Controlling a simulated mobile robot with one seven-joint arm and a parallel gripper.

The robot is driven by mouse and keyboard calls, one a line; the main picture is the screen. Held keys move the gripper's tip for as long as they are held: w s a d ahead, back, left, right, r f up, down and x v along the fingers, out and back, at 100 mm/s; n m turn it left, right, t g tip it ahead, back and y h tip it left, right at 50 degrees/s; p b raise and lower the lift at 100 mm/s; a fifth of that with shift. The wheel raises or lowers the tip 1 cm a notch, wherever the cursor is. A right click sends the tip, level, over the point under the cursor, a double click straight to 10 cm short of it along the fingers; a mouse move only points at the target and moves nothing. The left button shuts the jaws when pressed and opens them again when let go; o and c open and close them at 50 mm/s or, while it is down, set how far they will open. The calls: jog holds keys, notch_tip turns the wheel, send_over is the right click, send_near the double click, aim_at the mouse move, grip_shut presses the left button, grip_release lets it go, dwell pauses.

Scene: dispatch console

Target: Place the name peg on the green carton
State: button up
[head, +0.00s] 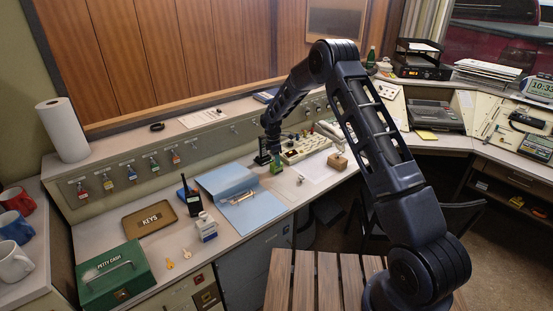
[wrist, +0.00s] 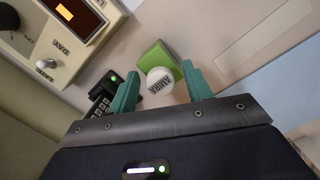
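The name peg (wrist: 160,81) shows in the wrist view as a white round top with dark lettering. It lies between my gripper's two teal fingers, with a narrow gap on each side. The green carton (wrist: 154,56) is right behind and under the peg in that view, and the peg's top overlaps its near part. In the head view the green carton (head: 276,169) stands on the desk just below my gripper (head: 272,152). My gripper (wrist: 161,88) is open around the peg. The peg's lower part is hidden, and I cannot make the peg out in the head view.
A black keypad device (wrist: 105,88) with a green light stands close beside the left finger. A cream panel unit (head: 305,148) is just right of the carton. A blue folder (head: 230,182), a radio (head: 191,198) and a wooden block (head: 337,162) lie on the desk nearby.

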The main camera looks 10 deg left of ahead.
notch_tip(320, 180, up, 12)
jog(key=a, duration=0.1)
jog(key=s+d+r+m+t, duration=0.1)
jog(key=s+d+r+m, duration=0.5)
jog(key=d+r, duration=0.65)
jog(key=s+d+r+m+t, duration=0.1)
jog(key=s+d+r+m, duration=0.3)
jog(key=s+d+r, duration=0.7)
jog(key=s+d+r+m+y, duration=0.1)
jog(key=s+d+r+m, duration=0.45)
jog(key=s+d, duration=0.55)
jog(key=s+d+f+m+t, duration=0.1)
jog(key=s+d+m, duration=0.2)
jog(key=s, duration=0.5)
jog(key=s+d+f+m+t, duration=0.1)
jog(key=s+d+m, duration=0.2)
jog(key=s, duration=0.6)
jog(key=shift+s+d+f, duration=0.15)
jog(key=shift+s+d, duration=0.1)
jog(key=shift+d, duration=0.25)
